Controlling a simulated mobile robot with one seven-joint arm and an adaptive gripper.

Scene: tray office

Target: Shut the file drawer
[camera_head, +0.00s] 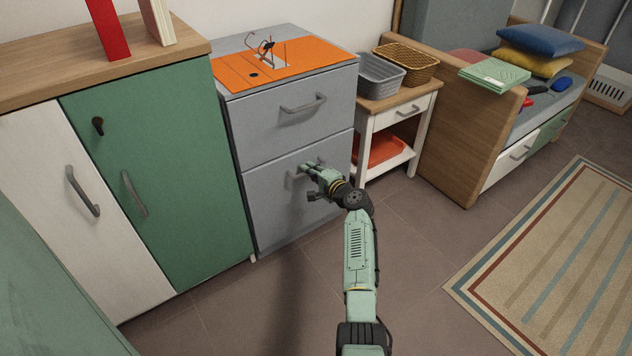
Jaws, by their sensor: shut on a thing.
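The grey file cabinet (236,108) stands in the middle and has two drawers. The upper drawer (270,118) has a grey bar handle (303,104) and looks flush with the cabinet. My gripper (312,172) is at the front of the lower drawer (275,205), shut on its handle (294,174), which is partly hidden behind the fingers. The lower drawer's front looks flush or nearly so; I cannot tell whether a small gap is left. My arm reaches in from the bottom of the picture.
An orange mat (235,72) lies on the cabinet top. A green and white cupboard (165,200) stands close on the left. A small side table (425,95) with baskets stands on the right. Floor (400,250) is free in front, with a striped rug (560,270) at the right.

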